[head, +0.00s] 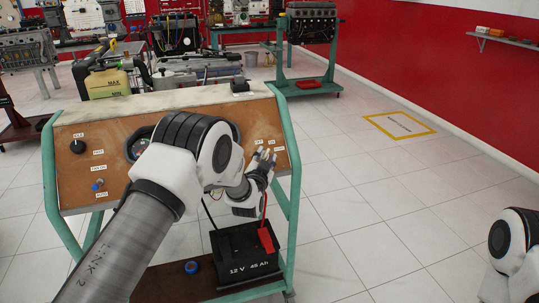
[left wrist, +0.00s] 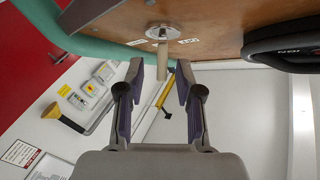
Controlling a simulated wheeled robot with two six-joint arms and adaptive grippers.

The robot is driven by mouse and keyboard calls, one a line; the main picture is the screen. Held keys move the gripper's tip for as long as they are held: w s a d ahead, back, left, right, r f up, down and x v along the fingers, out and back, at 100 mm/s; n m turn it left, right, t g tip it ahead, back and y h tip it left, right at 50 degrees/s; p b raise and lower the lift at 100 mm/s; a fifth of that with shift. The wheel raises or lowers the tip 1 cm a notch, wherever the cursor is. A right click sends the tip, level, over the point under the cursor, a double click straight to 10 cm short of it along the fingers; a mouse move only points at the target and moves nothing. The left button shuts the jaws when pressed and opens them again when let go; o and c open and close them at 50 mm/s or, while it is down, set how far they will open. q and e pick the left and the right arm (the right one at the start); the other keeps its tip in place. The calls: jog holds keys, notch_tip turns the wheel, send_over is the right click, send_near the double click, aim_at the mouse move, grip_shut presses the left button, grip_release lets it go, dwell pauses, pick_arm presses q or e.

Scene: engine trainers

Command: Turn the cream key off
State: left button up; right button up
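The cream key (left wrist: 162,54) sticks out of a round metal switch (left wrist: 163,32) on the brown wooden panel (left wrist: 222,22) in the left wrist view. My left gripper (left wrist: 160,72) is open, with one finger on each side of the key's outer end. I see gaps between the key and both fingers. In the head view my left gripper (head: 264,160) is at the right side of the panel (head: 88,180), and it and the arm partly cover this area. My right gripper is out of view; only part of the right arm shows at the lower right.
A black knob (head: 77,146) and a blue-tipped switch (head: 97,185) sit on the panel's left. A black 12 V battery (head: 245,255) with a red clamp (head: 266,240) stands below. A green frame (head: 290,165) edges the panel. Open tiled floor lies to the right.

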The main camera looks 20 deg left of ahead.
pick_arm(q)
jog(key=shift+w+a+f, duration=0.1)
jog(key=shift+w+a, duration=0.05)
jog(key=shift+w, duration=0.4)
jog(key=shift+w+a+f, duration=0.1)
jog(key=shift+w, duration=0.45)
jog(key=shift+r, duration=0.1)
jog(key=shift+c, duration=0.3)
grip_shut()
